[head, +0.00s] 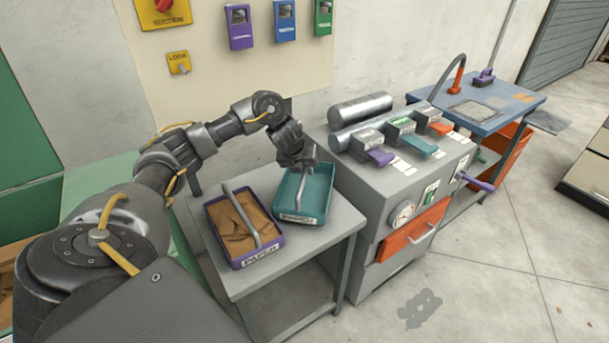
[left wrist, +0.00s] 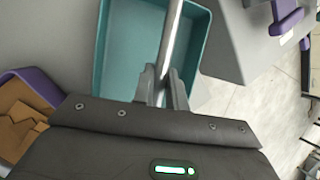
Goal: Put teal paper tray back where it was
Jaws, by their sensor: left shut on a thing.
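The teal paper tray (head: 318,197) is on the right part of the grey side table, with a metal bar handle across it. It looks empty in the left wrist view (left wrist: 120,50). My left gripper (head: 299,165) is above the tray. In the left wrist view its two fingers (left wrist: 162,90) are closed on the tray's bar handle. Whether the tray rests on the table or hangs just above it I cannot tell. My right gripper is not in view.
A purple tray (head: 275,240) of brown paper stands close left of the teal one on the grey table (head: 345,220). The grey winder machine (head: 380,200) with levers and a roller stands right of the table. A blue bench (head: 480,100) is farther right.

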